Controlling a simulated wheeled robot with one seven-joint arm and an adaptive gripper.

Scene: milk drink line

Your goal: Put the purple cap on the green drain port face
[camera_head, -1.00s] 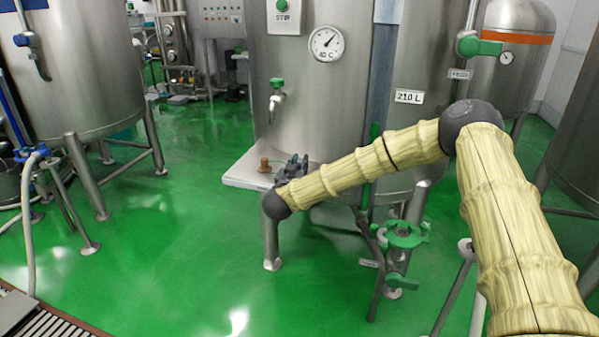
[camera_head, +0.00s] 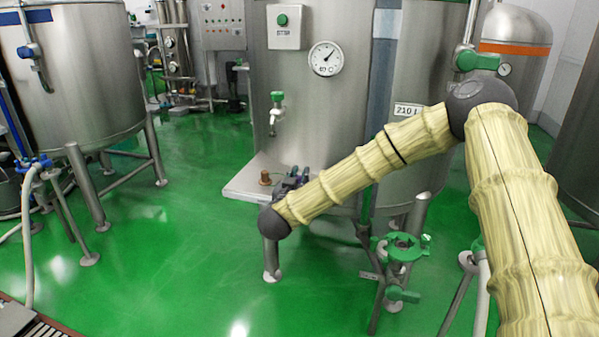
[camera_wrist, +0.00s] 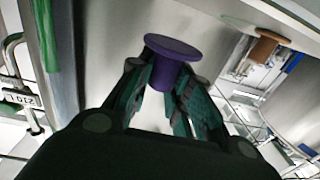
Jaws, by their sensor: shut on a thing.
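The purple cap (camera_wrist: 172,58) is in the wrist view, held between the fingertips of my gripper (camera_wrist: 170,82), with its wide flange facing away from the palm. In the head view my gripper (camera_head: 291,178) is small and dark, beside the white shelf in front of the large tank, and I cannot make out the cap there. The green drain port face (camera_head: 404,246) is in the head view, on a low pipe stand to the lower right of my gripper and well apart from it.
A brown cork-like piece (camera_head: 265,178) stands on the white shelf (camera_head: 245,184) left of my gripper. The large tank (camera_head: 310,110) with a gauge (camera_head: 325,58) rises behind it. Green floor (camera_head: 170,240) at the left is clear.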

